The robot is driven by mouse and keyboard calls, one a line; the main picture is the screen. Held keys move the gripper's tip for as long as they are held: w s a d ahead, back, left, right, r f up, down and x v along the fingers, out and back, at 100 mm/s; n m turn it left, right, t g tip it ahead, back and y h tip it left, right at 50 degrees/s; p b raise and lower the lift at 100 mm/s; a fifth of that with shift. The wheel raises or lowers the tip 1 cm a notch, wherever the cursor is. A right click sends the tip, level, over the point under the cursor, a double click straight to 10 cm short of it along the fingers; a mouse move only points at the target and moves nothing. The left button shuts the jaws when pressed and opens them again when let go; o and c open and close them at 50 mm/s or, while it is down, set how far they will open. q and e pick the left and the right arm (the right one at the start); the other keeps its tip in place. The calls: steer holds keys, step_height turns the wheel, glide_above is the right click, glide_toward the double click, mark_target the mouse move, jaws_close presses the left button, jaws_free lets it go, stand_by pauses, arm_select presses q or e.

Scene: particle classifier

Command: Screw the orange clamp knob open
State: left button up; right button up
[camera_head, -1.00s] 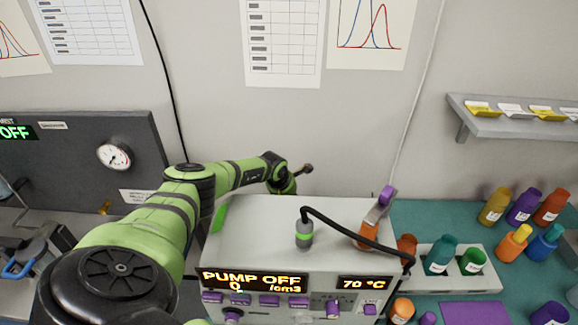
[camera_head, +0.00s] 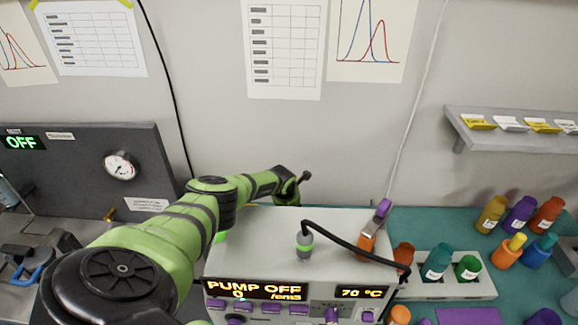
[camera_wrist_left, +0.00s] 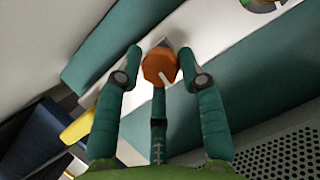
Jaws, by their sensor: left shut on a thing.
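The orange clamp knob (camera_wrist_left: 158,67) shows in the left wrist view, round with a pale line on its face. My left gripper (camera_wrist_left: 160,75) is shut on it, with one teal finger on each side near the tips. A grey metal part shows just behind the knob. In the head view my left arm reaches in from the left and bends behind the grey pump machine. The gripper's fingers and the knob are hidden there. My right gripper is in neither view.
The pump machine (camera_head: 258,225) reads PUMP OFF and carries a black hose (camera_head: 345,238). A rack (camera_head: 440,290) with bottles stands to its right, with several coloured bottles (camera_head: 510,250) beyond. A dark panel with a gauge (camera_head: 122,165) is at left.

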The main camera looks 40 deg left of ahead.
arm_select(q)
steer(key=shift+w+r, duration=0.2)
steer(key=shift+w, duration=0.05)
steer(key=o, duration=1.1)
steer(key=shift+f, duration=0.1)
steer(key=shift+v, duration=1.3)
steer(key=v, duration=0.9)
